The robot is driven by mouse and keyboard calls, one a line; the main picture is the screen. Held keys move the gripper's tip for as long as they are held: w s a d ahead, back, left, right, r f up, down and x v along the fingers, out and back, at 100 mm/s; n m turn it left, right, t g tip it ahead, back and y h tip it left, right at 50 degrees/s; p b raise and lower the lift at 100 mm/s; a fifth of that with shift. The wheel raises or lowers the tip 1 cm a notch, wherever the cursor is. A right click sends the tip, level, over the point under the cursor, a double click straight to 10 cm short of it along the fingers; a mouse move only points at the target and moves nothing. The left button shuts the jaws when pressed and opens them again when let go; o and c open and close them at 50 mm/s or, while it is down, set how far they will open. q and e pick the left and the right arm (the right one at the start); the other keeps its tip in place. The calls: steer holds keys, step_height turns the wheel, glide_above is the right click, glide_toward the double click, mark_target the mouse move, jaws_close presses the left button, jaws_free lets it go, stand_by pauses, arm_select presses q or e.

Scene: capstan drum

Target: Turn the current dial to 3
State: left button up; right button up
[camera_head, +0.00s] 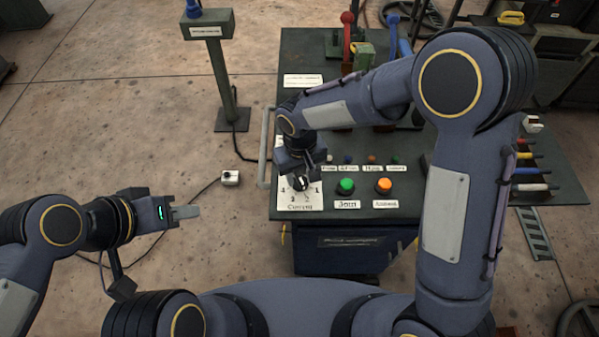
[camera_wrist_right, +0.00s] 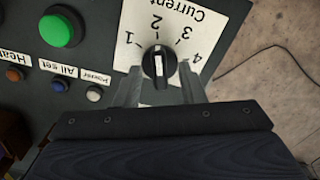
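The current dial (camera_wrist_right: 159,62) is a black knob with a white mark, on a white plate (camera_wrist_right: 205,22) labelled Current with numbers 1 to 4. In the right wrist view its white mark points about at 2. My right gripper (camera_wrist_right: 160,75) is open, its two grey fingers on either side of the knob; no clear contact shows. In the head view the dial (camera_head: 301,184) is partly hidden under my right gripper (camera_head: 300,176). My left gripper (camera_head: 187,212) is empty, left of the console; its fingers look like one block, so its opening is unclear.
The console (camera_head: 300,120) carries a green button (camera_head: 345,186), an orange button (camera_head: 384,186) and several small coloured buttons near the dial. Levers rise at its back. A grey rail (camera_head: 265,147) runs along its left side.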

steer(key=shift+f, duration=0.25)
steer(key=shift+c, duration=0.3)
jaws_close()
